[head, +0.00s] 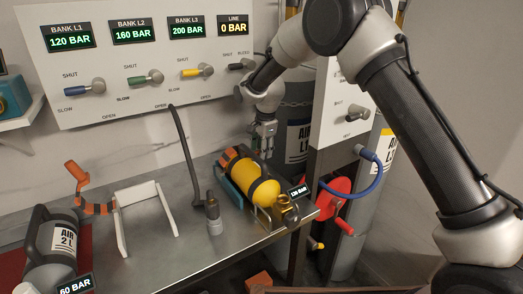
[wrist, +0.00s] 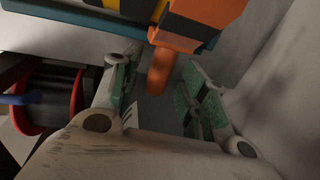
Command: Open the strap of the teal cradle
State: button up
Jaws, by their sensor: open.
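The teal cradle (head: 231,187) stands on the bench and holds a yellow cylinder (head: 256,178) lying on its side. Its orange strap (head: 228,155) sits over the cylinder's far end. In the wrist view the orange strap (wrist: 198,32) is at the top, with a tab (wrist: 161,72) hanging down. The cradle's teal edge (wrist: 95,18) also shows there. My gripper (head: 266,138) is beside the strap, on its right in the head view. In the wrist view the open gripper (wrist: 160,92) has its green-padded fingers on either side of the tab, with gaps showing.
A white cradle (head: 121,222) with a raised orange strap (head: 77,172) stands left, beside a grey cylinder (head: 50,243). A hose (head: 185,145) ends at a fitting on the bench. The valve panel (head: 145,60) is behind; a red reel (head: 333,196) is right.

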jog(key=shift+f, duration=0.3)
grip_shut()
jog(key=shift+a+r, duration=0.1)
jog(key=shift+r, duration=0.05)
